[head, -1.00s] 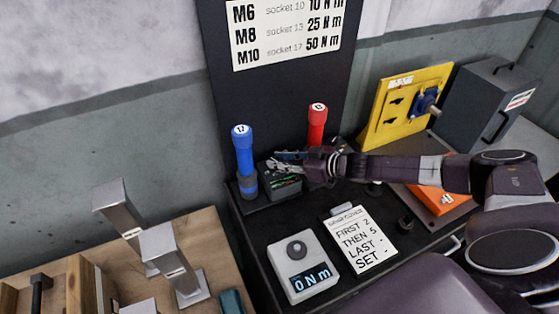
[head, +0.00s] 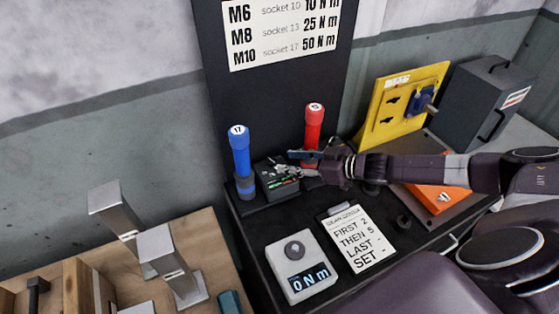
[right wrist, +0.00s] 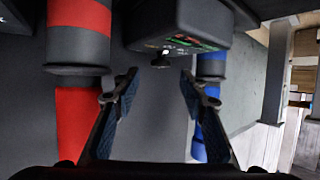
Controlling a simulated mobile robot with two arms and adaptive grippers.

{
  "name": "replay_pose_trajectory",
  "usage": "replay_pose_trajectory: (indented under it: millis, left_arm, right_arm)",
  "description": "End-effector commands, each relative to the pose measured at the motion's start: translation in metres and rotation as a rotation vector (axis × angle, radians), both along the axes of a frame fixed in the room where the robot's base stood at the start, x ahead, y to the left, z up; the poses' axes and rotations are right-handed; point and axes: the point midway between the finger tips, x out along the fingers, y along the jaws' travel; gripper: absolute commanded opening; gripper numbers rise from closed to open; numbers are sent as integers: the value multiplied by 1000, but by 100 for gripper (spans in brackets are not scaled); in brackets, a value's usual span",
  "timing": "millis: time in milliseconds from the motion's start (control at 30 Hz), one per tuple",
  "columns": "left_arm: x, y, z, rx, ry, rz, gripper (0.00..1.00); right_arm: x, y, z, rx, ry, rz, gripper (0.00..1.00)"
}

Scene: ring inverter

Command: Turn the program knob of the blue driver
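The blue driver (head: 240,160), labelled 17, stands upright at the left of the dark bench top. A small black box (head: 279,180) with green and red markings sits between it and the red driver (head: 313,128). In the right wrist view the box (right wrist: 195,18) hangs at the top, with a small dark knob (right wrist: 161,60) on its face. My right gripper (head: 296,163) is at the box's right side. Its fingers (right wrist: 160,82) are open and empty, with the knob centred just beyond the tips. The blue driver (right wrist: 212,70) is right of them there. My left gripper is not in view.
The red driver (right wrist: 80,30) is close left of my fingers. A grey meter (head: 302,268) reading 0 N m and a clipboard note (head: 356,240) lie in front. A yellow panel (head: 398,105) and dark case (head: 487,100) stand behind my right arm.

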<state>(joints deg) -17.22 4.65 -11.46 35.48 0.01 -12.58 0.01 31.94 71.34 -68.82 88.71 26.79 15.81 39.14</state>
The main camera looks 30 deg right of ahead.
Motion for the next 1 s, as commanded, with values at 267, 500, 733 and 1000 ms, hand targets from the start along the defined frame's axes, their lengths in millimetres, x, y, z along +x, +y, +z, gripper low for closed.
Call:
replay_pose_trajectory:
  millis: [267, 500, 733, 1000]
  left_arm:
    - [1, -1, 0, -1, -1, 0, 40]
    - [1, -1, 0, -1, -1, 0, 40]
    - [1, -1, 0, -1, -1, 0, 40]
    - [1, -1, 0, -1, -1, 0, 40]
  right_arm:
    - [-40, -25, 19, -1, 1, 0, 40]
    - [-50, -30, 25, 1, -2, 1, 40]
    - [-50, -31, 26, 1, -2, 1, 40]
    - [-50, -31, 26, 1, -2, 1, 40]
